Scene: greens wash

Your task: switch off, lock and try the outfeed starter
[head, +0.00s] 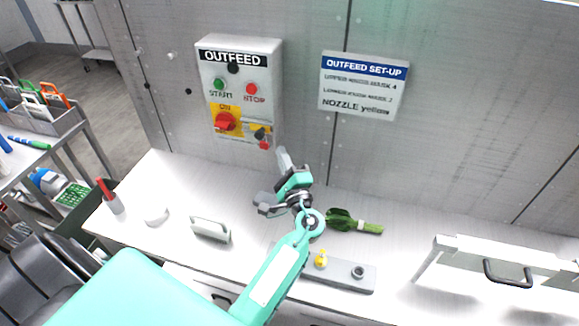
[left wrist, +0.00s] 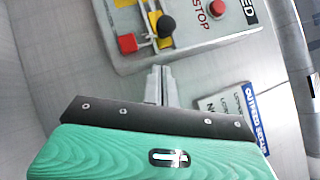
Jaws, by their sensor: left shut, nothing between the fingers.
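The grey outfeed starter (head: 276,75) is on the wall, with a green start button (head: 218,84) and red stop button (head: 251,89). Its red rotary handle (head: 225,122) sits on a yellow plate below an ON label; I cannot tell its exact position. Right of it are a black knob (head: 260,134) and a small red block (head: 264,145). Both show close up in the left wrist view, as black knob (left wrist: 166,26) and red block (left wrist: 127,42). My left gripper (head: 282,155) is shut and empty, just below and right of the starter, apart from it. My right gripper is out of view.
An outfeed set-up sign (head: 363,86) hangs right of the starter. The white counter (head: 165,180) below holds a green leafy bunch (head: 350,223), a grey tray (head: 340,276) with a yellow piece (head: 321,260), and a red-topped item (head: 110,197). A crate of coloured-handled tools (head: 62,120) stands left.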

